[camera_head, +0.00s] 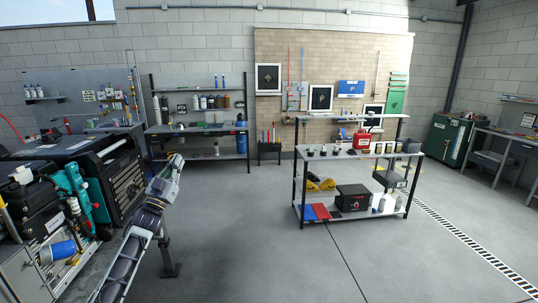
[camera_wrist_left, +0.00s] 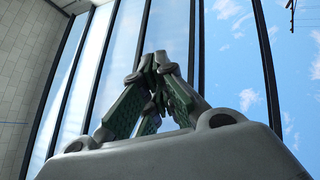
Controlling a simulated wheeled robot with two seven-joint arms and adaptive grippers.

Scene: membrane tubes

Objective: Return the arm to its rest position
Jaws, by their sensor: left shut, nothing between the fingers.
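My left arm (camera_head: 140,232) rises from the bottom left of the head view. Its gripper (camera_head: 177,160) is at the upper end, small and partly hidden by the arm. In the left wrist view the gripper's fingers (camera_wrist_left: 160,62) meet at their tips, with nothing held between them. Behind them are tall windows (camera_wrist_left: 165,30) and blue sky, so the gripper points upward. My right gripper does not show in either view.
A large machine (camera_head: 125,185) stands at the left, close to my left arm. A shelf cart (camera_head: 345,155) with jars and boxes stands to the right of centre. A workbench (camera_head: 200,128) is at the back wall. The grey floor (camera_head: 250,240) between them is clear.

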